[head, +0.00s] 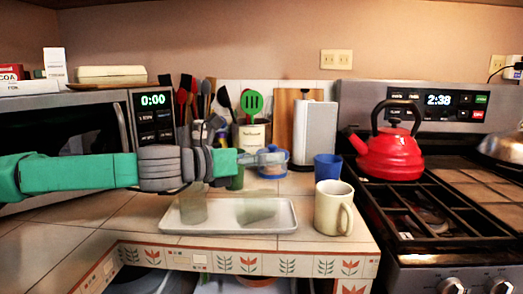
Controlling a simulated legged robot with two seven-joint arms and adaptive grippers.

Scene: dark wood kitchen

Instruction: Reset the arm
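My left arm reaches in from the left across the front of the microwave, held level above the counter. Its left gripper (266,157) points right, above the back of a pale tray (225,228) and in front of a blue-lidded jar (273,170). No object is clearly held in it; its fingers are too small and edge-on to tell open from shut. My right arm and gripper are out of view.
Two greenish see-through cups (193,206) are on the tray. A cream mug (333,208) and a blue cup (327,167) stand to its right. A red kettle (390,155) sits on the stove. The microwave (60,128) and utensils (252,103) are behind my arm.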

